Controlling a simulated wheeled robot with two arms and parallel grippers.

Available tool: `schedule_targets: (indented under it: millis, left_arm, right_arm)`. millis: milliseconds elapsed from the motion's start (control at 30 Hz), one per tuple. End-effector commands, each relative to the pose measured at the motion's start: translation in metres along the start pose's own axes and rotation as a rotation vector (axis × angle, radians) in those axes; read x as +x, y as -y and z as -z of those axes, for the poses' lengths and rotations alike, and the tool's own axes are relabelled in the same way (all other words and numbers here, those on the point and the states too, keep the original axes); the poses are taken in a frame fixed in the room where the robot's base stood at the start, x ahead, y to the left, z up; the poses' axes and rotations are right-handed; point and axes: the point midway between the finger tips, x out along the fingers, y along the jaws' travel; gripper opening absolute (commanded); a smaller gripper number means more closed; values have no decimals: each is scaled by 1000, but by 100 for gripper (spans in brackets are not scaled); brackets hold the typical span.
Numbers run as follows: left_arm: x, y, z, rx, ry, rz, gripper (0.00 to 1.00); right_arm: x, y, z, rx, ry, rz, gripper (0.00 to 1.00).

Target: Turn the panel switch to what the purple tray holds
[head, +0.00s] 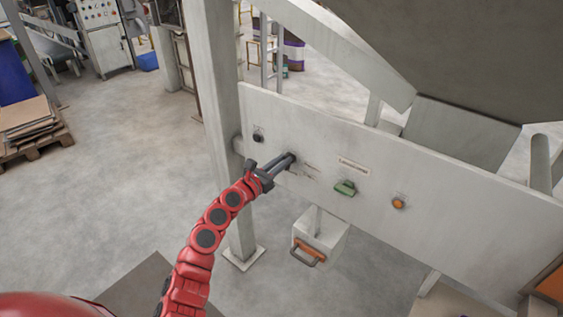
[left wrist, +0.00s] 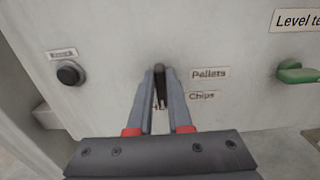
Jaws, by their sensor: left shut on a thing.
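The panel switch (left wrist: 159,72) is a dark knob on the pale panel (head: 440,188). It sits between my left gripper's fingers, which hide most of it. Labels reading "Pellets" (left wrist: 210,73) and "Chips" (left wrist: 202,96) are to its right, one above the other. My left gripper (head: 291,157) is shut on the switch; it also shows in the left wrist view (left wrist: 160,80). Which label the switch points to cannot be told. I see no purple tray that I can identify, nor its contents. My right gripper is not in view.
A black knob (head: 258,135) is left of the switch. A green handle (head: 345,188) and an orange button (head: 398,203) are to its right. A white box (head: 322,238) with an orange handle hangs below the panel. A post (head: 218,110) stands at the panel's left end.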

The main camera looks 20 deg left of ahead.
Motion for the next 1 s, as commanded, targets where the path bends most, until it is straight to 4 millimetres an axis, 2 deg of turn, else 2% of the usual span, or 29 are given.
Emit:
schedule_targets:
  millis: [267,1000]
  left_arm:
    - [0,-1,1,-80,-3,0,0]
    - [0,-11,3,-643,-2,0,0]
  right_arm:
    - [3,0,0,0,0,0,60]
    - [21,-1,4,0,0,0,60]
